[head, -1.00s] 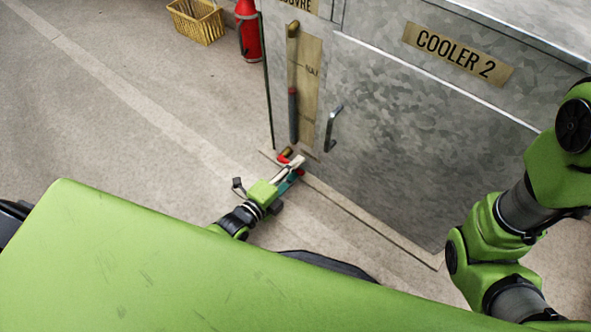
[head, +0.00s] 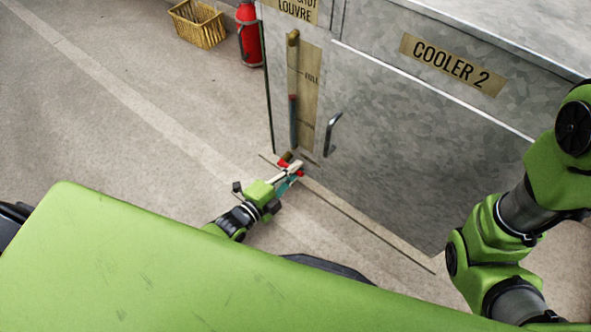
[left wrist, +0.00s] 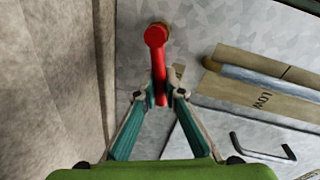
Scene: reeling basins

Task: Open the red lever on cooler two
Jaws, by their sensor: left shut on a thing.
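Cooler two (head: 420,150) is a grey metal cabinet with a "COOLER 2" label. The red lever (head: 284,163) sits low at the cabinet's front left corner, on a brass-coloured pivot. In the left wrist view the red lever (left wrist: 156,50) runs from its round pivot end down between my fingers. My left gripper (head: 294,170) is shut on the lever's free end. In the left wrist view the left gripper (left wrist: 160,97) has a fingertip on each side of the lever. My right gripper is out of view; only green links of my right arm show at the right.
A gauge tube (head: 293,90) on a brass plate runs up the cabinet's left part. A dark bar handle (head: 332,134) stands out beside it. A red extinguisher (head: 249,35) and a yellow basket (head: 198,23) stand behind. The floor to the left is clear.

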